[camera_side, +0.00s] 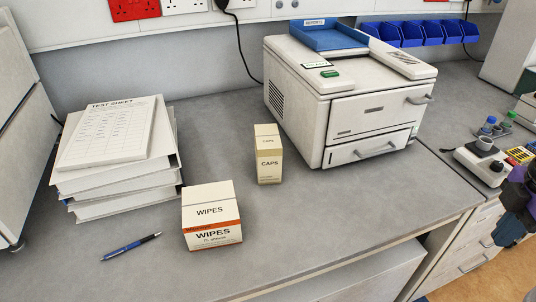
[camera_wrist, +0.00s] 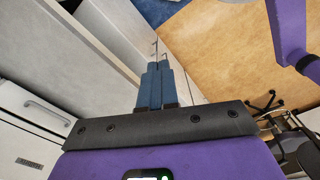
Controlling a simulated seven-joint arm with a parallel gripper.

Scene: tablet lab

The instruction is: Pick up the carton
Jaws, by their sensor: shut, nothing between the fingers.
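Two cartons stand upright on the grey bench in the side view. One is a white and orange carton labelled WIPES (camera_side: 210,213), near the front middle. The other is a smaller, taller cream carton labelled CAPS (camera_side: 268,154), behind it and to the right. My gripper (camera_wrist: 157,66) shows in the wrist view with its blue fingers together and nothing between them. In the side view, part of it is at the right edge, beyond the bench front and far from both cartons. Neither carton can be made out in the wrist view.
A stack of binders (camera_side: 120,195) with a test sheet (camera_side: 108,130) stands left of the cartons. A blue pen (camera_side: 131,247) lies in front. A large white printer (camera_side: 345,108) stands behind right. The bench (camera_side: 330,225) is clear right of the WIPES carton.

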